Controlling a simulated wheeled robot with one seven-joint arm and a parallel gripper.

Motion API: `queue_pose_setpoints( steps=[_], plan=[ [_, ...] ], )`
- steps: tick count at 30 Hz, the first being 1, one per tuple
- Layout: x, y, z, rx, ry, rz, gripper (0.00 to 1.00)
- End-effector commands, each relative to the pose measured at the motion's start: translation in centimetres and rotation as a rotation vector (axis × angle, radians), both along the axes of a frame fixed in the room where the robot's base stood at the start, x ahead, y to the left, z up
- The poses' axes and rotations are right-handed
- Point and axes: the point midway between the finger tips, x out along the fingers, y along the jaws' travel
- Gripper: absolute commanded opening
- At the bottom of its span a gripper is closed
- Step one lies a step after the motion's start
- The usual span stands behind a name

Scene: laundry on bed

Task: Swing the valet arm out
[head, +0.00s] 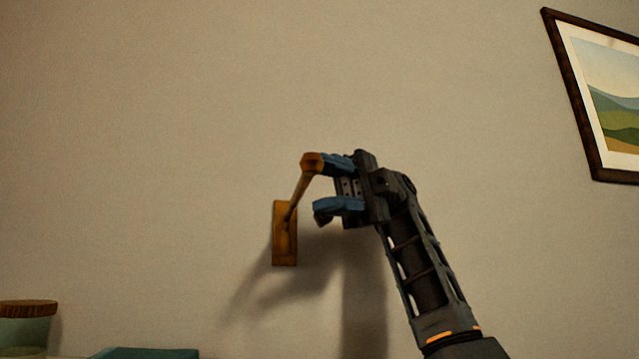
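The lower finger is below the knob, clear of the rod.
A framed landscape picture (582,118) hangs at the upper right. A jar with a wooden lid (27,308) stands at the lower left, and a teal item (145,353) shows at the bottom edge. The wall around the valet arm is bare.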

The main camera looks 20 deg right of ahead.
Motion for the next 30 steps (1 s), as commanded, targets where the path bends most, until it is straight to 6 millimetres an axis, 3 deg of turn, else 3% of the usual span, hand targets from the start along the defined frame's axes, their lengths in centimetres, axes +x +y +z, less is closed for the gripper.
queue_pose_setpoints(
  steps=[6, 12, 30],
  plan=[
    [1.9, -2.8, 0.5, -0.004, 0.001, -0.005, 0.38],
    [2.9, -4.0, 0.7, -0.003, 0.002, -0.001, 0.38],
    [3.2, -4.4, 0.7, 0.0, 0.0, -0.001, 0.38]
  ],
)
